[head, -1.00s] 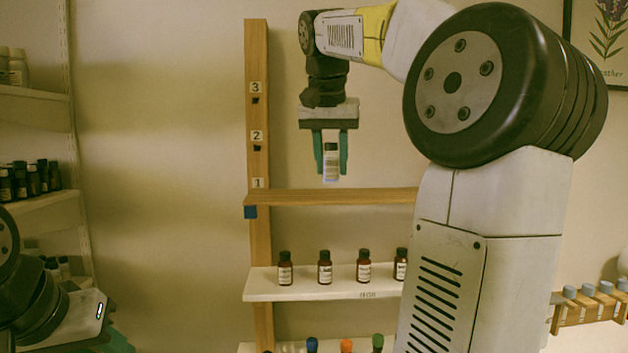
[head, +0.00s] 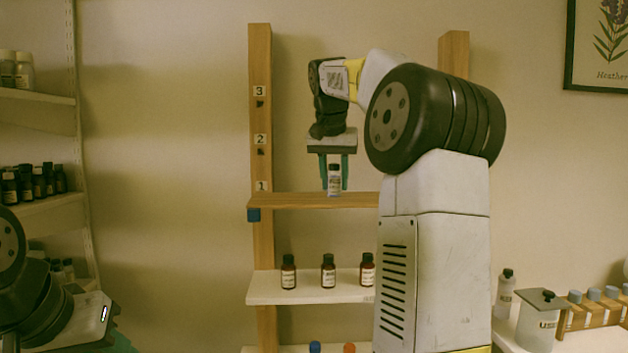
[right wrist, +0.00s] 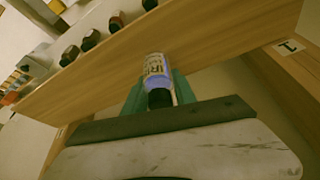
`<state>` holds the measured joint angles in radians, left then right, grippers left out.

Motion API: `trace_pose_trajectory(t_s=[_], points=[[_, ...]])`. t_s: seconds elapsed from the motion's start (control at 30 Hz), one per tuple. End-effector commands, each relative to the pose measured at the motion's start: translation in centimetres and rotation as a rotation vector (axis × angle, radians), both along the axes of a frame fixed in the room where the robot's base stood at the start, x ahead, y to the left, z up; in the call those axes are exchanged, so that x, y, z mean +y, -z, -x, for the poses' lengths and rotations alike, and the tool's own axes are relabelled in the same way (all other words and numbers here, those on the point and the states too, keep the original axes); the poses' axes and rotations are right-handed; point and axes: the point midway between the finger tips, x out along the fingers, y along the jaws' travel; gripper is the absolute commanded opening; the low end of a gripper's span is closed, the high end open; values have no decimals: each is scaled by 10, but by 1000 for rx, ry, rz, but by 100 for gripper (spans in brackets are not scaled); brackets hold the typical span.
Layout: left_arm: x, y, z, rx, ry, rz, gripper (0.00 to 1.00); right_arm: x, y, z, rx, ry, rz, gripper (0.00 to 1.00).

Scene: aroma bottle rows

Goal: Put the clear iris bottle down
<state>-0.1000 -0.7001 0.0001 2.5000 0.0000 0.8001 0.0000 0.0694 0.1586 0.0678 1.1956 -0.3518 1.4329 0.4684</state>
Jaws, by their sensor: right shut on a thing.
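The clear iris bottle (head: 334,182), with a black cap and a pale label, is upright between the fingers of my right gripper (head: 334,172). Its base is at the wooden shelf board (head: 290,201) by the mark 1; I cannot tell whether it touches. In the right wrist view the bottle (right wrist: 156,68) is between the teal fingers of my right gripper (right wrist: 158,92), with the board behind it. My left gripper (head: 118,342) is only partly in view at the lower left, and its fingertips are cut off.
Brown bottles (head: 328,271) stand on the white shelf (head: 290,291) below the board. The upright post (head: 261,110) bears marks 1, 2 and 3. At the right are a white canister (head: 538,322) and a wooden rack (head: 592,315). The board is bare left of the bottle.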

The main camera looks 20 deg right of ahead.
Motion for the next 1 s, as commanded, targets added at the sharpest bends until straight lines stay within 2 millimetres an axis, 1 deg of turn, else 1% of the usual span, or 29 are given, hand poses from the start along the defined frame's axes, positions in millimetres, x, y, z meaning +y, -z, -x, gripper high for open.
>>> trace_pose_trajectory(t_s=[0.3,0.33,0.4,0.43,0.77,0.87,1.0], points=[[0,0,0,0,0,0,36,0,2,0,0,0,0,0],[0,0,0,0,0,0,36,0,2,0,0,0,0,38],[0,0,0,0,0,0,36,0,2,0,0,0,-1,52],[0,0,0,0,0,0,36,0,2,0,0,0,-1,54],[0,0,0,0,0,0,36,0,0,0,-1,0,0,54],[0,0,0,0,0,0,36,2,-8,2,-3,-2,0,54],[0,0,0,0,0,0,36,7,-31,10,-6,-2,0,54]])
